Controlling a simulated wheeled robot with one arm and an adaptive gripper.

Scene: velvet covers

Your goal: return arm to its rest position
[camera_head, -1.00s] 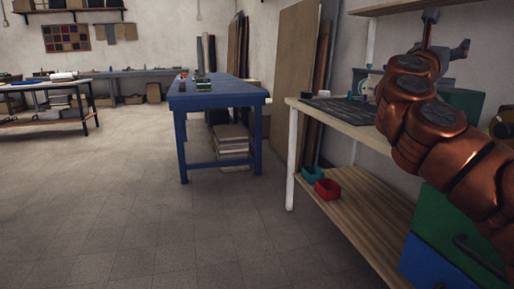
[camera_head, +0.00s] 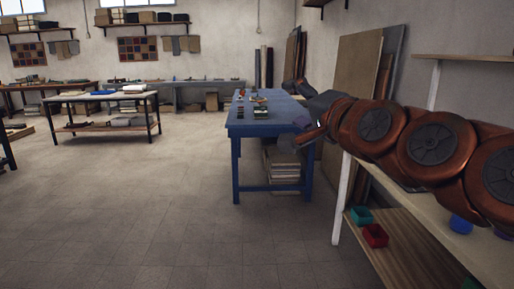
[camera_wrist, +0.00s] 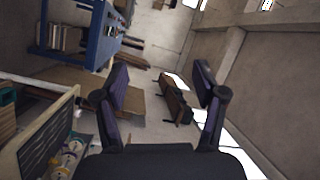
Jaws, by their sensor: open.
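My gripper (camera_wrist: 160,95) is open and empty in the wrist view, with its two dark fingers apart and nothing between them. In the head view my copper-coloured arm reaches from the right edge toward the middle, above the wooden workbench (camera_head: 480,245). The gripper end in that view (camera_head: 304,112) shows near the right end of the blue table (camera_head: 262,130), and I cannot tell its distance from the table.
A teal bin (camera_head: 361,216) and a red bin (camera_head: 375,236) stand on the workbench's lower shelf. Tall boards (camera_head: 357,75) lean on the wall behind my arm. Another table (camera_head: 100,97) stands at the left. The floor (camera_head: 150,215) in front is clear.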

